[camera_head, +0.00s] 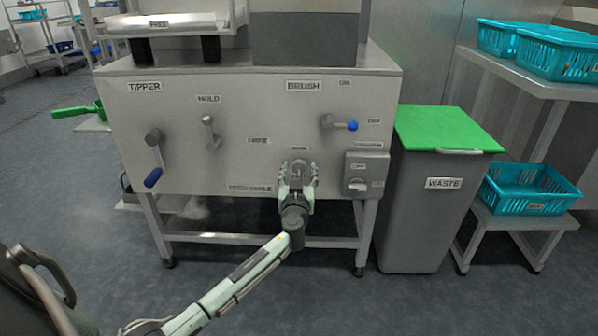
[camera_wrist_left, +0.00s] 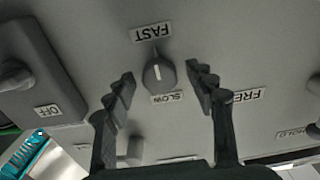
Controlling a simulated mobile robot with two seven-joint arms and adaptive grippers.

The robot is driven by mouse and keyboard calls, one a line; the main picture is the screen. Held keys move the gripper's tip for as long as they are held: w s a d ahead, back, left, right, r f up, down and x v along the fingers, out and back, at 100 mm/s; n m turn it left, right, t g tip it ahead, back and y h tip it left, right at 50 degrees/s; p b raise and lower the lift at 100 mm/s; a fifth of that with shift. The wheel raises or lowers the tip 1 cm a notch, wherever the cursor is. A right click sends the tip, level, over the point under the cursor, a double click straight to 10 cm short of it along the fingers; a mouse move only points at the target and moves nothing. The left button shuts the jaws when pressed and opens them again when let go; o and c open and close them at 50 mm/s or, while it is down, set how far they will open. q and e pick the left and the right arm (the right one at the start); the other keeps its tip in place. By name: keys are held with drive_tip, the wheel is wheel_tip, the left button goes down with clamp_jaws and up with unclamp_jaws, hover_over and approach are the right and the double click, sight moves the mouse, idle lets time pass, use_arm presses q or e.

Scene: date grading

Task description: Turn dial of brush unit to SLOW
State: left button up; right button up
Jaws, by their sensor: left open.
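The dial (camera_wrist_left: 159,73) is a dark round knob with a white line on the grey panel (camera_head: 225,160). In the left wrist view, which is upside down, a FAST label (camera_wrist_left: 152,33) sits above it and a SLOW label (camera_wrist_left: 168,98) below. The dial's narrow end seems to face FAST. My left gripper (camera_wrist_left: 166,82) is open, with one finger on each side of the dial and visible gaps to it. In the head view my left gripper (camera_head: 298,172) is in front of the panel under the BRUSH label (camera_head: 304,86) and hides the dial. My right gripper is out of view.
The BRUSH lever has a blue knob (camera_head: 352,126). A switch box (camera_head: 367,173) sits right of my gripper. TIPPER (camera_head: 154,158) and HOLD (camera_head: 210,134) levers are further left. A green-lidded waste bin (camera_head: 415,200) stands right of the unit. Floor in front is free.

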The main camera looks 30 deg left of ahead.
use_arm(q)
drive_tip(key=shift+w, duration=0.1)
drive_tip(key=c, duration=1.2)
drive_tip(key=shift+o, duration=0.2)
